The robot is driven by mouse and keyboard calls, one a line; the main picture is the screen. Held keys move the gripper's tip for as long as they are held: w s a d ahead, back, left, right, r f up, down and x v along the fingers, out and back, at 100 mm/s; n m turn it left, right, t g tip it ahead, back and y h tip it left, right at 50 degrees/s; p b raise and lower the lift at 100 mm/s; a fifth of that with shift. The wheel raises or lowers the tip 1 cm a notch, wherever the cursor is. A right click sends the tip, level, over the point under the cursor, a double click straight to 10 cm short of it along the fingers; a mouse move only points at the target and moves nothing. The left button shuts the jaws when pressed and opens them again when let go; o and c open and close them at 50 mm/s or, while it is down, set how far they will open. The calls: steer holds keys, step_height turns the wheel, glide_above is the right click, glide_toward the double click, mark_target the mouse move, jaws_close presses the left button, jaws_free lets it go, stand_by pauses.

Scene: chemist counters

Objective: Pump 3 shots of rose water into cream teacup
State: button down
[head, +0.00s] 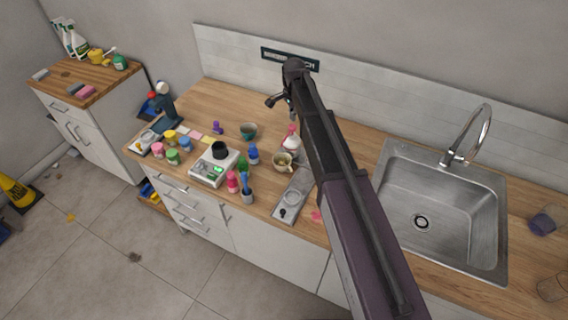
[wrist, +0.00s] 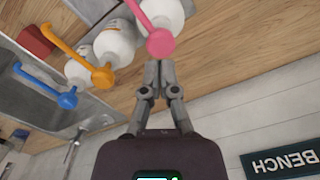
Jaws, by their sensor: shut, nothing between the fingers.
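A white bottle (wrist: 168,12) with a pink pump head (wrist: 160,42) shows at the top of the wrist view. It looks like the rose water, but no label is readable. In the head view, a white bottle with pink (head: 291,143) stands beside my arm, partly covered. The cream teacup (head: 283,163) stands on the counter just in front of it. My gripper (wrist: 158,66) is shut and empty, its fingertips close to the pink pump head in the picture; I cannot tell whether they touch. In the head view my gripper (head: 291,108) is above and behind the bottle.
White bottles with an orange pump (wrist: 103,77) and a blue pump (wrist: 68,100) stand alongside. A teal cup (head: 248,131), a scale (head: 213,168) and a grey tray (head: 293,197) are on the counter. The sink (head: 440,210) is at right.

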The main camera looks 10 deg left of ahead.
step_height(320, 180, up, 5)
steer(key=p, duration=0.4)
steer(key=shift+r+p, duration=0.2)
steer(key=shift+p, duration=0.2)
stand_by(0.4)
steer(key=s+d+f+n+b, duration=0.3)
steer(key=s+d+f+b, duration=0.1)
steer(key=s+d, duration=0.3)
steer(key=s+d+f+n+b, duration=0.3)
steer(key=s+d+f+b, duration=0.1)
steer(key=s+d, duration=0.4)
steer(key=s+d+f+n+b, duration=0.4)
steer(key=s+d, duration=0.4)
steer(key=s, duration=0.2)
steer(key=shift+s+d+f, duration=0.2)
steer(key=shift+s+f, duration=0.05)
steer(key=shift+s, duration=0.15)
